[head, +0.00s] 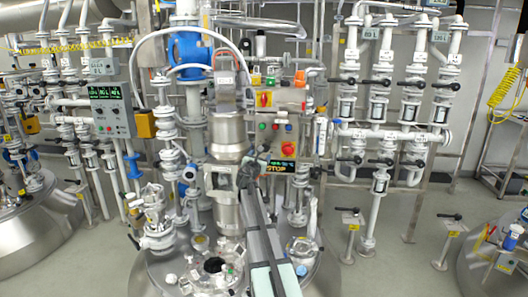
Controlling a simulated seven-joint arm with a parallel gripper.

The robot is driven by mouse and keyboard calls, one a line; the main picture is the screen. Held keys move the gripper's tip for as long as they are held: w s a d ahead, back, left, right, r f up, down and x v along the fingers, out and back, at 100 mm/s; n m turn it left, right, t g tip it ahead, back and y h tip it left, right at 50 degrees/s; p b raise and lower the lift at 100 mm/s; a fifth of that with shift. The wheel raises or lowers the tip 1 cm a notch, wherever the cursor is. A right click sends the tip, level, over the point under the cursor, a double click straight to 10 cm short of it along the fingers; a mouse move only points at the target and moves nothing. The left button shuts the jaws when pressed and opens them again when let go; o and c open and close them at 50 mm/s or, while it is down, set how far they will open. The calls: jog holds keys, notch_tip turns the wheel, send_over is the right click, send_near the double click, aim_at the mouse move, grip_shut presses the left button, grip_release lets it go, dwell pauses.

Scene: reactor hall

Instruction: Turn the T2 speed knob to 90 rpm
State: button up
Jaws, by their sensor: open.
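A small dark display (278,167) in the middle of the head view shows an orange "STOP" line under a teal line of figures too small to read. I cannot make out a T2 label or the speed knob; the knob may be hidden by my arm or too small. My gripper (248,174) is at the end of my arm, just left of the display and in front of the steel vessel drive. Its fingers are small and dark, and their contact with anything cannot be told.
A domed steel vessel lid (160,275) with fittings lies below. Another panel (109,110) with green readouts hangs at left. White pipes with black valve handles (375,82) stand at right. The floor (395,270) at lower right is mostly clear.

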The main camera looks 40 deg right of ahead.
jog(key=x, duration=0.8)
jog(key=shift+c, duration=0.2)
jog(key=c, duration=1)
jog(key=shift+m, duration=0.4)
jog(key=m+y, duration=0.1)
jog(key=m, duration=1.1)
jog(key=m+t+y, duration=0.1)
jog(key=m, duration=1.1)
jog(key=shift+s+d+r, duration=0.1)
jog(key=shift+s+r, duration=0.05)
jog(key=shift+m, duration=0.4)
